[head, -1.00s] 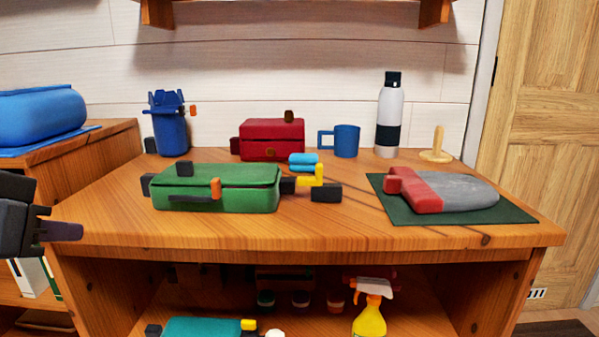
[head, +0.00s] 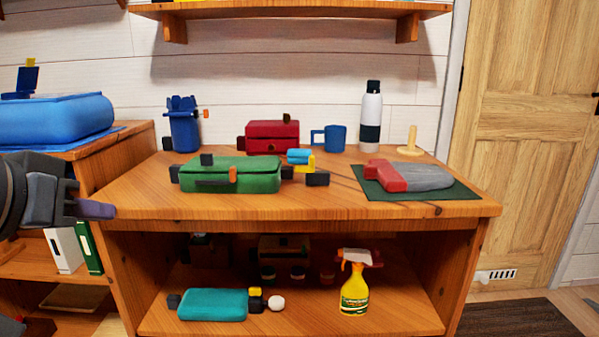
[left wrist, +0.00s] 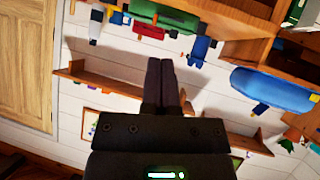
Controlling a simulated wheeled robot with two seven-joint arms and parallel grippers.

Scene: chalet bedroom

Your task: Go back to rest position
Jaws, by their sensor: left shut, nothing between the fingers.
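My left gripper (head: 97,209) is at the left edge of the head view, in front of the left shelf unit and left of the wooden table. Its fingers also show in the left wrist view (left wrist: 160,62), side by side and shut, with nothing between them. The fingers touch no object that I can see. My right gripper is not in view.
The wooden table (head: 300,207) bears a green case (head: 230,177), a red box (head: 272,135), a blue mug (head: 330,137), a bottle (head: 371,117) and a grey-red item (head: 410,177) on a green mat. A spray bottle (head: 354,292) stands on the lower shelf. Floor shows at right.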

